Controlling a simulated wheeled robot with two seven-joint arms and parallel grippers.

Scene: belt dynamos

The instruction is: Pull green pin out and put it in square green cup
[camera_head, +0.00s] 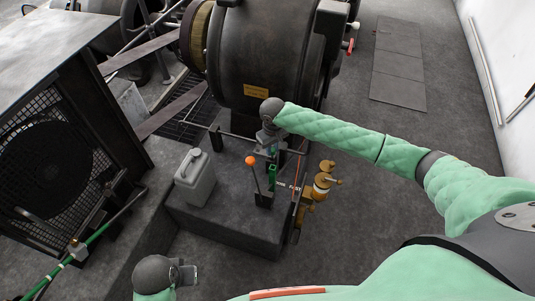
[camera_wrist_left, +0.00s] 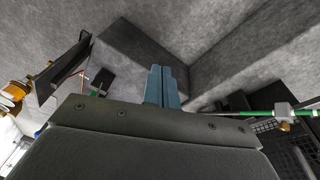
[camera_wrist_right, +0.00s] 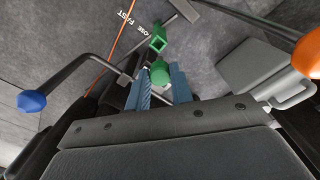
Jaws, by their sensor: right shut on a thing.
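The green pin (camera_wrist_right: 160,72) is between the blue fingers of my right gripper (camera_wrist_right: 161,88), which is shut on it. Its rounded green end shows in the right wrist view; I cannot tell whether its other end is clear of its seat. The square green cup (camera_wrist_right: 157,39), open at the top, is just beyond the pin and appears apart from it. In the head view my right gripper (camera_head: 269,140) is above the green cup (camera_head: 273,176) on the plinth. My left gripper (camera_wrist_left: 162,85) is shut and empty, low at the front, away from both.
A lever with an orange knob (camera_head: 250,160) and a grey can (camera_head: 195,178) stand left of the cup. A blue-knobbed lever (camera_wrist_right: 31,100) is on the other side. Brass valve fittings (camera_head: 322,182) are at the plinth's right edge. The large dynamo (camera_head: 265,55) rises behind.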

